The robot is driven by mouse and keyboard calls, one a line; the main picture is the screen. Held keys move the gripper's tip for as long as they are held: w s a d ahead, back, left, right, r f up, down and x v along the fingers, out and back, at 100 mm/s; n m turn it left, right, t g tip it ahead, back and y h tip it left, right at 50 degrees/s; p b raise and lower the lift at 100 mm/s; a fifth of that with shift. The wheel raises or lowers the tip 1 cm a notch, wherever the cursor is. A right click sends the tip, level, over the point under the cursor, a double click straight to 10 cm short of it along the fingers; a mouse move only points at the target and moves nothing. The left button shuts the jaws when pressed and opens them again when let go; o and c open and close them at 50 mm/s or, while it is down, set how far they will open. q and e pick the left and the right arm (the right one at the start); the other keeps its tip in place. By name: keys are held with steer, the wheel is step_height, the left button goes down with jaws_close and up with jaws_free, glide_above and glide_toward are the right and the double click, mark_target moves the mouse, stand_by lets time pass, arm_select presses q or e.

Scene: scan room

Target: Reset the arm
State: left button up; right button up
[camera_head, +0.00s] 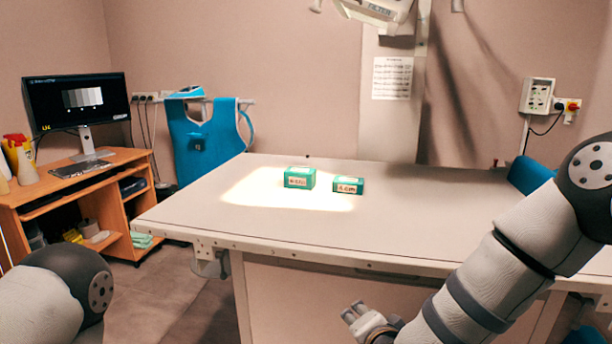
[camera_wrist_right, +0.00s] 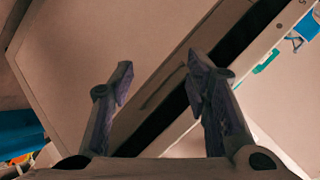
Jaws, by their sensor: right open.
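My right arm (camera_head: 490,275) comes in from the right of the head view, bent down in front of the table's front edge. My right gripper (camera_head: 364,322) shows at the bottom of that view, below the tabletop level and partly cut off by the frame. In the right wrist view its two fingers (camera_wrist_right: 162,75) stand apart with nothing between them, so it is open and empty. My left arm (camera_head: 60,295) shows only as a link at the lower left. Its gripper is out of view.
A white table (camera_head: 420,205) fills the middle. Two green boxes, a taller one (camera_head: 299,178) and a flatter one (camera_head: 348,185), sit in its lit patch. A wooden desk (camera_head: 60,193) with a monitor (camera_head: 77,99) stands left. A blue apron (camera_head: 203,140) hangs behind.

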steer(key=s+d+f+n+g, duration=0.3)
steer(key=s+f, duration=0.5)
steer(key=s, duration=0.3)
steer(key=s+d+f+n+g, duration=0.35)
steer(key=s+f, duration=0.35)
steer(key=s, duration=0.3)
steer(key=s+d+f+n+g, duration=0.1)
steer(key=s+d+n+g, duration=0.1)
steer(key=s, duration=0.7)
steer(key=s+d+f+n+g, duration=0.1)
steer(key=s+d+n+g, duration=0.1)
steer(key=s, duration=0.8)
steer(key=shift+d+g, duration=0.65)
steer(key=shift+g, duration=0.3)
steer(key=shift+f, duration=0.1)
